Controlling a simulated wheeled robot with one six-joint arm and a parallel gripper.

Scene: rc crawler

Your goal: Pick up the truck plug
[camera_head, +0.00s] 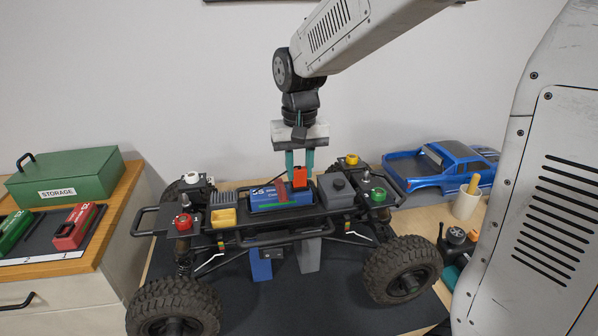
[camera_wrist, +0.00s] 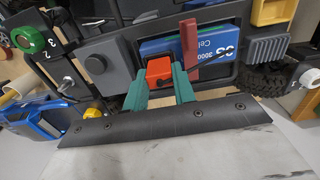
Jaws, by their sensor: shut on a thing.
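The truck plug (camera_head: 300,177) is a small orange-red block above the right end of the blue battery on the truck chassis. It also shows in the wrist view (camera_wrist: 159,70). My gripper (camera_head: 300,170) points down with its teal fingers at the sides of the plug, shut on it. In the wrist view the green fingers (camera_wrist: 160,88) flank the plug. The blue battery (camera_head: 268,201) lies in the chassis tray with a dark red strap piece (camera_wrist: 190,45) across it. I cannot tell whether the plug touches its socket.
The RC truck chassis (camera_head: 270,236) stands on a dark mat with big tyres. A grey box (camera_head: 335,192) sits close right of the plug. A blue truck body (camera_head: 440,165) and pen cup (camera_head: 466,203) are at right. A green storage box (camera_head: 68,174) and two batteries are at left.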

